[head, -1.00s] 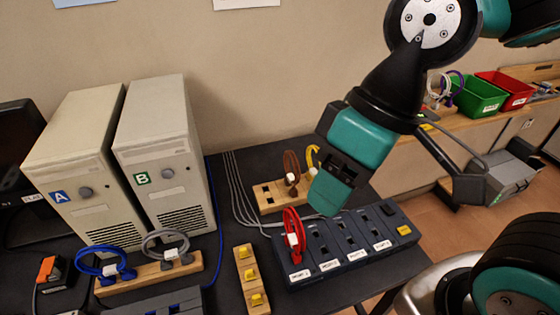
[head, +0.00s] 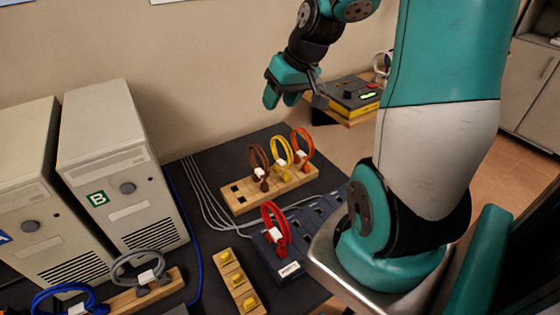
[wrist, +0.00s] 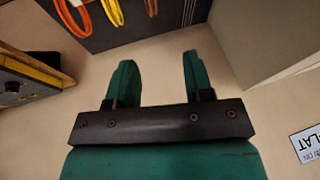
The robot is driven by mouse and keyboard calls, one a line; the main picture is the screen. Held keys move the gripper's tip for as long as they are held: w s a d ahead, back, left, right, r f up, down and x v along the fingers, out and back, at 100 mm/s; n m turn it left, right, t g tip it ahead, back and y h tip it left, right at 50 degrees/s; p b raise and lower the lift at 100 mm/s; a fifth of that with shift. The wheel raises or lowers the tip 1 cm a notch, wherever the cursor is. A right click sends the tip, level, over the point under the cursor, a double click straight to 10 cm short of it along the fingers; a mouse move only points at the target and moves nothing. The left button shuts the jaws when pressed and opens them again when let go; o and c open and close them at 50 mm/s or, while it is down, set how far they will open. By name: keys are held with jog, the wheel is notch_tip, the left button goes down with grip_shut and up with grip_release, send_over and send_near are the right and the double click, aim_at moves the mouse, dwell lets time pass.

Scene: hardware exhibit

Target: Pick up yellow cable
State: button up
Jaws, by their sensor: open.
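The yellow cable (head: 279,151) is a looped cable standing upright in a wooden block (head: 240,201) on the dark table, between a brown cable (head: 259,161) and an orange cable (head: 301,143). My gripper (head: 284,100) is open and empty, raised above and behind the block near the wall. It does not touch the yellow cable. In the wrist view my gripper's two teal fingers (wrist: 154,78) are apart with nothing between them. The yellow cable (wrist: 113,12) shows there at the top edge, cut off by the frame.
A red cable (head: 274,228) stands in a dark port box (head: 288,270) in front of the block. Computer towers (head: 123,172) stand at left. A yellow-and-black device (head: 355,97) sits at the back right. Grey cords (head: 205,201) run beside the block.

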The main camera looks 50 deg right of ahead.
jog(key=m+h, duration=0.1)
jog(key=m, duration=0.1)
send_near(280, 137)
jog(key=x, duration=0.1)
jog(key=p+x, duration=0.1)
jog(key=x, duration=0.3)
jog(key=shift+s+a+f, duration=0.1)
jog(key=shift+s, duration=0.15)
jog(key=shift+p+x, duration=1.2)
jog(key=shift+x, duration=1.75)
grip_shut()
